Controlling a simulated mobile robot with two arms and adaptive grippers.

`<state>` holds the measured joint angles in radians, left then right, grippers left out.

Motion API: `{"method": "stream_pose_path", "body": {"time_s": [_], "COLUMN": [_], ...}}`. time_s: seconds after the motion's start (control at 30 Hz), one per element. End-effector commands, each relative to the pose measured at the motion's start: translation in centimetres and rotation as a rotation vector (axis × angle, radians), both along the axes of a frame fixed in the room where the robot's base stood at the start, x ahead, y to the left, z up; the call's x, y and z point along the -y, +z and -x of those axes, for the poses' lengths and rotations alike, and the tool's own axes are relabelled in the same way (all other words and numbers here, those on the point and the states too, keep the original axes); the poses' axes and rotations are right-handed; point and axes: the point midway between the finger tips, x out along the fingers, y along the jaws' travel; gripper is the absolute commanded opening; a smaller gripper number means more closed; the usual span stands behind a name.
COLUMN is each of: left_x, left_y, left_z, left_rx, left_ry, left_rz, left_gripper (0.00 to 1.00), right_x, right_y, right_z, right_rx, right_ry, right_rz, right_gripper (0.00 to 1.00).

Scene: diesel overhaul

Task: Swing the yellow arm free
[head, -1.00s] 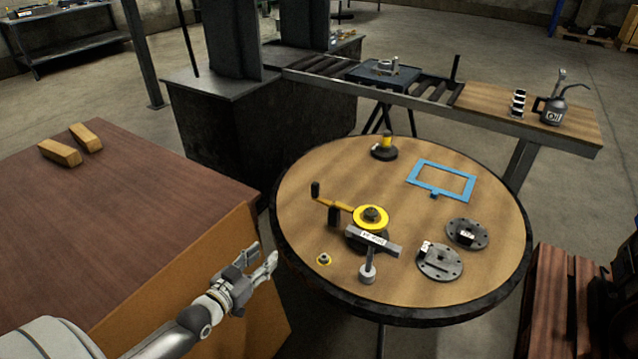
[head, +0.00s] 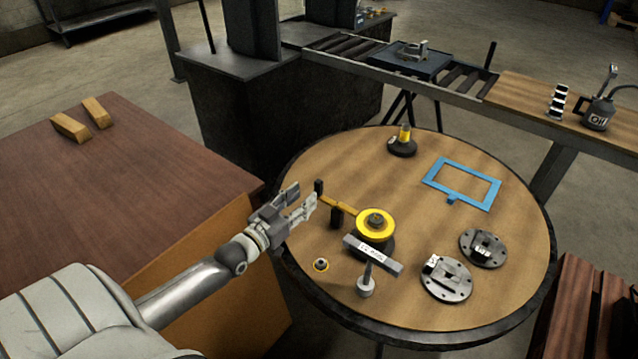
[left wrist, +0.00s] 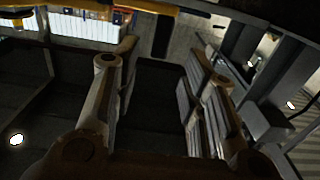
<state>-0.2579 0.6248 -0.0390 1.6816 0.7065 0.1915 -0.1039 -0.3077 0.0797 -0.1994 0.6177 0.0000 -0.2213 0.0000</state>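The yellow arm (head: 340,205) reaches left from a yellow disc (head: 375,224) on the round table. A black upright knob (head: 318,187) stands at its left end, and a black post (head: 336,217) stands close beside the arm. A grey bar with a label (head: 372,254) lies in front of the disc. My left gripper (head: 306,198) is open and empty, with its fingertips just left of the knob; I cannot tell if they touch. Its parted fingers also show in the left wrist view (left wrist: 160,62), with a yellow bar, probably the arm, at the top edge.
On the round table (head: 505,285) are a blue frame (head: 435,181), two grey flanged discs (head: 446,279) (head: 482,248), a black-and-yellow piece (head: 402,143) and a small ringed part (head: 320,265). A brown bench (head: 130,200) with two wooden blocks stands at left.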

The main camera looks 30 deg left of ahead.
Motion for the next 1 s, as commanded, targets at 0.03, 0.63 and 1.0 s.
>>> {"method": "stream_pose_path", "body": {"time_s": [0.03, 0.63, 1.0], "left_x": [0.1, 0.6, 0.6], "left_y": [0.1, 0.0, 0.0], "left_z": [-1.0, -7.0, -7.1], "left_rx": [0.002, -0.001, -0.001], "left_ry": [0.000, -0.001, 0.000], "left_rz": [0.001, 0.000, 0.000], "left_gripper": [0.39, 0.39, 0.29], "right_x": [0.0, -0.1, 0.0], "right_y": [-0.1, -0.2, -0.2], "right_z": [0.6, -1.5, -0.7], "right_rx": [-0.009, 0.022, 0.010], "right_ry": [0.000, 0.001, 0.001], "right_rz": [0.001, -0.002, -0.001], "right_gripper": [0.75, 0.75, 0.75]}}
